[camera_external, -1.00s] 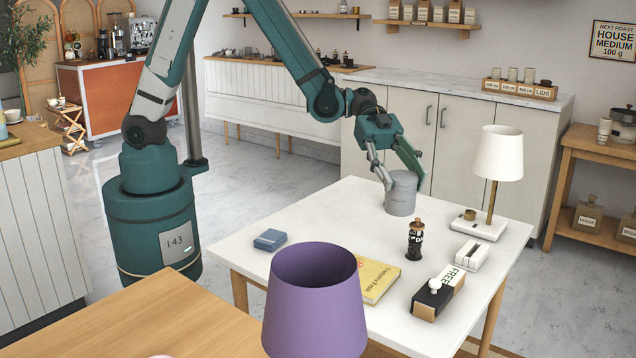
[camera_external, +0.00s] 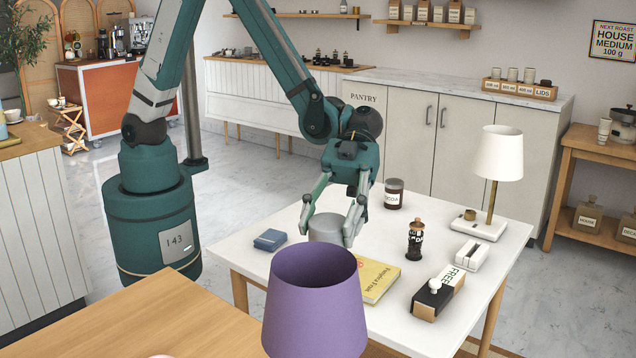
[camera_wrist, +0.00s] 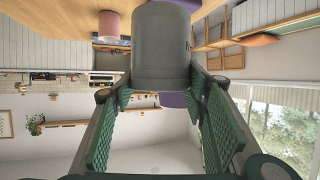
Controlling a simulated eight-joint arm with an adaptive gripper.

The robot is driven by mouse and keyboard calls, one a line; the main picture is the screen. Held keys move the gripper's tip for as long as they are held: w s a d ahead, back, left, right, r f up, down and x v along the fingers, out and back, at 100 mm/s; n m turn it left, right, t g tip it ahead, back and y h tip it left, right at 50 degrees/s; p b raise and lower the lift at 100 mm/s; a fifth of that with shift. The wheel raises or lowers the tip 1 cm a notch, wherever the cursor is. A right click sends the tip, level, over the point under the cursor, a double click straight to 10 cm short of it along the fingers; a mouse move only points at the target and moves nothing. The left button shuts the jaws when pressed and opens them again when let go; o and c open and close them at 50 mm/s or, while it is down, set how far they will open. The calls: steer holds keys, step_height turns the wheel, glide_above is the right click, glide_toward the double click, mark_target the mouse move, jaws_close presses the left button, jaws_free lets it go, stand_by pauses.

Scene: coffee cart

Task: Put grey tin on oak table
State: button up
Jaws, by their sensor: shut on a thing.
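The grey tin (camera_external: 326,229) is between the fingers of my gripper (camera_external: 333,232), over the white table behind the purple lampshade. My gripper is shut on it. In the wrist view the tin (camera_wrist: 161,50) fills the top middle, between the two green finger pads of my gripper (camera_wrist: 160,85). The lower part of the tin is hidden by the purple lampshade in the external view, and I cannot tell its exact height above the white table. The oak table (camera_external: 130,318) is at the lower left, its bare wooden top partly out of frame.
The purple lampshade (camera_external: 315,305) stands tall between the tin and the oak table. The white table (camera_external: 385,310) holds a blue box (camera_external: 270,240), a yellow book (camera_external: 378,281), a dark jar (camera_external: 393,194), a pepper mill (camera_external: 415,241) and a white lamp (camera_external: 498,155).

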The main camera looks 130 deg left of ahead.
steer(key=s+d+m+g, duration=0.3)
steer(key=s+d, duration=0.1)
steer(key=d, duration=0.7)
steer(key=s+d+m+g, duration=0.3)
steer(key=s+d+g, duration=0.1)
steer(key=d, duration=0.6)
steer(key=shift+h, duration=0.4)
steer(key=shift+f, duration=2.35)
steer(key=shift+t, duration=0.3)
step_height(320, 180, down, 6)
steer(key=b, duration=0.1)
steer(key=shift+f, duration=0.2)
steer(key=shift+f+b, duration=0.55)
steer(key=shift+f, duration=1.25)
steer(key=shift+f, duration=0.2)
